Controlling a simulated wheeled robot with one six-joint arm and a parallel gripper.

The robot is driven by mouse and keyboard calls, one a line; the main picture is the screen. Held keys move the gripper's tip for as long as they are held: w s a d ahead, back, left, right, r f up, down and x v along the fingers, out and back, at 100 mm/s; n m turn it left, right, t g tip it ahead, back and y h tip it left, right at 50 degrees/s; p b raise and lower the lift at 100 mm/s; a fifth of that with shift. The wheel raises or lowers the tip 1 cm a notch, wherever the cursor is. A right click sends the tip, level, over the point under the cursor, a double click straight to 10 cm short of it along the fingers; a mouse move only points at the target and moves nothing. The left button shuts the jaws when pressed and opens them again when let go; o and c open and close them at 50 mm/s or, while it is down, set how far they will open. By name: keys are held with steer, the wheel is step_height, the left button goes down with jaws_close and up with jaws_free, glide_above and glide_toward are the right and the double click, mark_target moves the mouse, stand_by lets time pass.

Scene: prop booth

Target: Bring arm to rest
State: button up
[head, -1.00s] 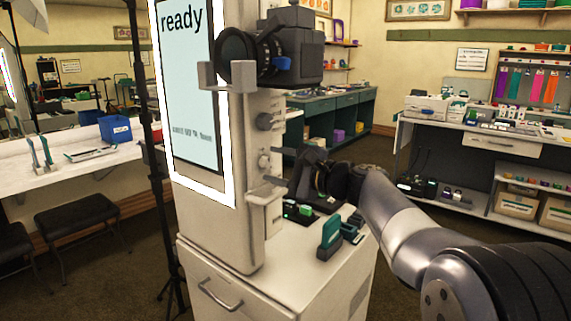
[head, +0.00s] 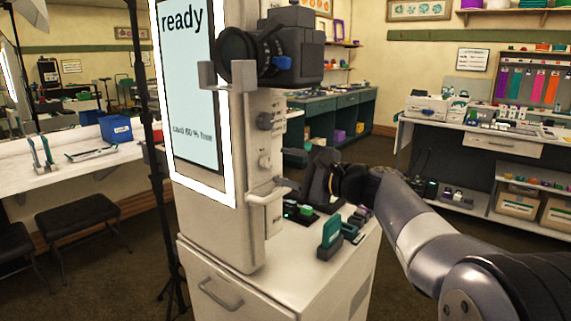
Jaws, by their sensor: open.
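My gripper (head: 308,183) is at the centre of the head view, in front of the right side of the booth machine. It is open, and I see nothing between its fingers. Its tips are close to a small ledge (head: 268,195) on the machine's side; whether they touch it I cannot tell. My arm reaches in from the lower right, bent at the wrist. The booth machine (head: 245,240) has a lit screen (head: 187,95) reading "ready" and "card 60 % free".
A black camera (head: 290,50) sits on the machine. Below my gripper, a white cabinet top (head: 300,265) holds a teal-and-grey item (head: 331,232) and several small cards or blocks (head: 298,210). A shelf counter (head: 480,140) stands at right. Floor is open between.

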mark_target(269, 161)
steer(key=v, duration=0.7)
steer(key=p+x, duration=0.1)
steer(key=x, duration=1)
steer(key=shift+r, duration=0.2)
steer(key=shift+s+d+m+p, duration=0.1)
steer(key=shift+d+m+p, duration=0.05)
steer(key=shift+m+p, duration=0.8)
steer(key=m+p, duration=0.3)
steer(key=p, duration=0.2)
steer(key=m+p, duration=0.5)
steer(key=p, duration=0.3)
steer(key=s+d+f+g+b, duration=0.1)
steer(key=s+d, duration=0.6)
steer(key=s, duration=0.2)
steer(key=shift+d+n+b, duration=0.3)
steer(key=shift+n+b, duration=0.05)
steer(key=shift+s, duration=0.15)
